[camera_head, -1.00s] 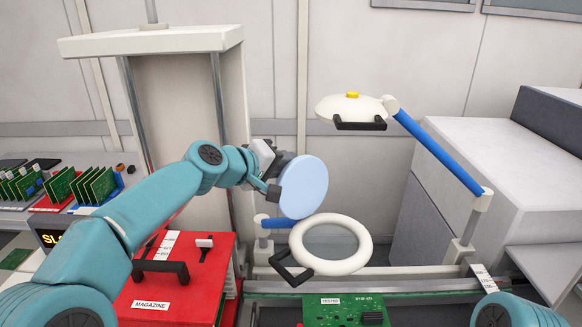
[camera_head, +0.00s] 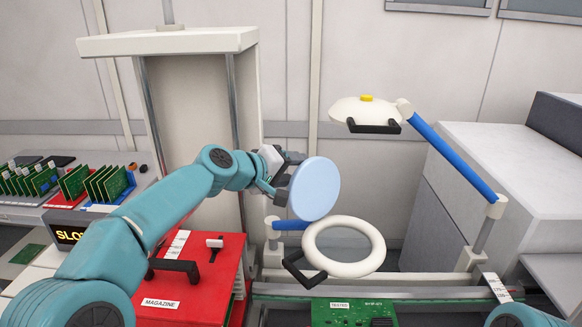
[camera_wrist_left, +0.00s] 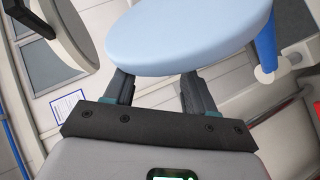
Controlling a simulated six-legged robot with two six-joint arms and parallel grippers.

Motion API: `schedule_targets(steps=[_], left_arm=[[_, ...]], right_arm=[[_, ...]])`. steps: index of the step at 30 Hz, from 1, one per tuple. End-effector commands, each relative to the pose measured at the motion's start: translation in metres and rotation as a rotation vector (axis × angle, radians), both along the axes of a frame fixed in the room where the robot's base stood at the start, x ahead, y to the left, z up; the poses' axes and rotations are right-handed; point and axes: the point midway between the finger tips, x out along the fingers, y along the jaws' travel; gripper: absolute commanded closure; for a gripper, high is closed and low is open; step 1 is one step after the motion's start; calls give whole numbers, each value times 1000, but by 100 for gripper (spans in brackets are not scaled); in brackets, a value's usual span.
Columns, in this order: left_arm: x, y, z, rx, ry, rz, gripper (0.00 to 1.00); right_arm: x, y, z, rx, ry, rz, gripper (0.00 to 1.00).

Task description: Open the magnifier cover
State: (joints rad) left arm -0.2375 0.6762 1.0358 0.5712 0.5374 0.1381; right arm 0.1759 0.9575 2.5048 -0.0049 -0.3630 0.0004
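The magnifier ring (camera_head: 313,240) is white and round, with a black handle (camera_head: 304,272) at its lower left. It hangs over the rail near the centre of the head view. The light-blue disc cover (camera_head: 315,188) stands steeply tilted above the ring's upper left, so the ring's opening is uncovered. My left gripper (camera_head: 279,179) is at the cover's left side. In the left wrist view, the cover (camera_wrist_left: 185,35) lies across my left gripper's fingertips (camera_wrist_left: 157,80). The fingers are spread apart, and their tips are hidden behind the cover. My right gripper is not in view.
A red magazine (camera_head: 225,265) with a black handle stands at the lower left. A white lamp head (camera_head: 365,110) on a blue arm (camera_head: 455,158) hangs at the upper right. A green board (camera_head: 345,312) lies on the rail below. Board racks (camera_head: 108,183) stand at the left.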

Motion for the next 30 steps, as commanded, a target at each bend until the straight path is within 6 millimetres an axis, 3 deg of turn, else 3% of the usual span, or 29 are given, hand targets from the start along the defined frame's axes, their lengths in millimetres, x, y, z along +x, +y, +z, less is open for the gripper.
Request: schedule_targets(steps=[14,30], left_arm=[[-8,5,2,-1,1,-3,49],[-99,85,49,-1,-2,1,49]], right_arm=[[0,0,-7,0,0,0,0],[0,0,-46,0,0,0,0]])
